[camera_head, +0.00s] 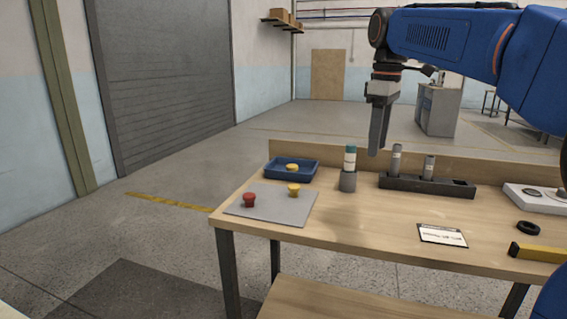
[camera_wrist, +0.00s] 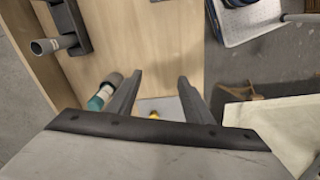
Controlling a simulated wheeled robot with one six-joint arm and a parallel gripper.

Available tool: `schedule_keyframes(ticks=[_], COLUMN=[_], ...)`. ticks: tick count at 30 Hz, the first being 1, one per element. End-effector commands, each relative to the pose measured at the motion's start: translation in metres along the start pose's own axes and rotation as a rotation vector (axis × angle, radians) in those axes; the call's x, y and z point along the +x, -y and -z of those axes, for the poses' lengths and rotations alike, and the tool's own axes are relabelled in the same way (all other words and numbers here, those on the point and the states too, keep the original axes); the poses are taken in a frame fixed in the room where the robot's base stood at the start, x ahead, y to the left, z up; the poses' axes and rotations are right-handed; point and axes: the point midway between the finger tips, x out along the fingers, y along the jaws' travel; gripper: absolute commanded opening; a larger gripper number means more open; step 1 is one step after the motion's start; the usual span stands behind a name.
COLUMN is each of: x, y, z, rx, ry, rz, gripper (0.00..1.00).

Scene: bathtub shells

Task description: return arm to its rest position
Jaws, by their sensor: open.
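My gripper (camera_head: 378,148) hangs from my blue arm above the back part of the wooden table, pointing down. In the wrist view its two fingers (camera_wrist: 158,82) are apart, with nothing between them but the table below. A vial with a teal cap (camera_head: 350,158) stands upright in a grey round holder (camera_head: 348,181), left of and apart from my gripper. The teal-capped vial also shows beside the left finger in the wrist view (camera_wrist: 105,92).
A black rack (camera_head: 410,184) holds two grey tubes. A blue tray (camera_head: 290,174) holds a yellow piece. A grey mat (camera_head: 270,212) bears a red knob (camera_head: 249,199) and a yellow knob (camera_head: 294,189). A card (camera_head: 441,235), black ring (camera_head: 528,228) and yellow bar (camera_head: 540,253) lie right.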

Motion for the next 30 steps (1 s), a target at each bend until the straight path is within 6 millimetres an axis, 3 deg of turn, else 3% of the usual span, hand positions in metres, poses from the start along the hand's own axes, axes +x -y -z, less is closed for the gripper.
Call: schedule_keyframes(ticks=[7,14,23,30], x=[0.020,0.058,0.124,0.189], y=[0.029,0.070,0.127,0.172], z=[-0.036,-0.081,-0.139,-0.182], rx=[0.132,0.314,0.550,0.738], ry=[-0.033,-0.085,-0.164,-0.235], rz=[-0.037,-0.083,-0.132,-0.162], gripper=[0.46,0.46,0.46,0.46])
